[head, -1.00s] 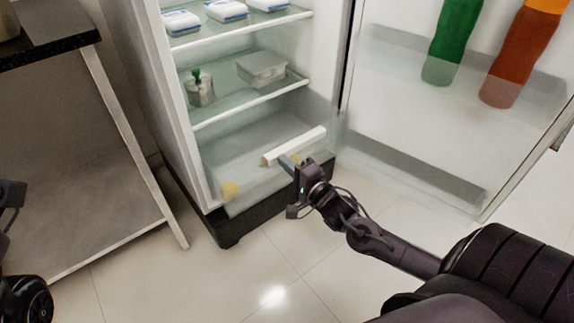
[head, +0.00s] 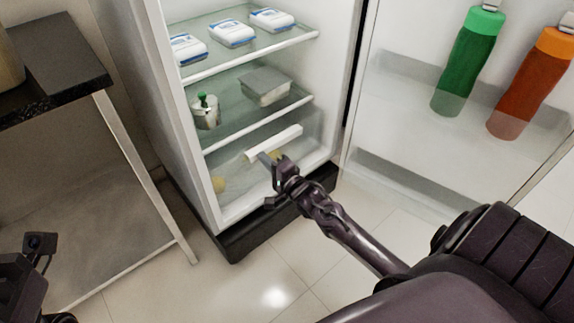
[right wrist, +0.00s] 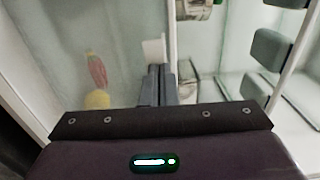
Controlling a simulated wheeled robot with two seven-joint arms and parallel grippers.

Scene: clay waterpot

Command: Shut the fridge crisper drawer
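The crisper drawer (head: 238,178) is a clear bin at the bottom of the open fridge, with a white handle bar (head: 275,143) along its front top. It sits inside the fridge body, with yellowish items showing through it. My right gripper (head: 266,158) reaches in at the handle. In the right wrist view, its two grey fingers (right wrist: 158,72) lie close together with nothing visible between them, tips at the white handle (right wrist: 153,50). Contact looks likely, but a small gap cannot be ruled out. Dark parts of my left arm show at the lower left; its fingers cannot be made out.
The fridge door (head: 400,150) stands wide open on the right, holding a green bottle (head: 465,65) and an orange one (head: 530,85). Shelves above the drawer hold white packs (head: 232,33), a container (head: 265,85) and a small pot (head: 206,110). A dark-topped table (head: 60,60) stands left.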

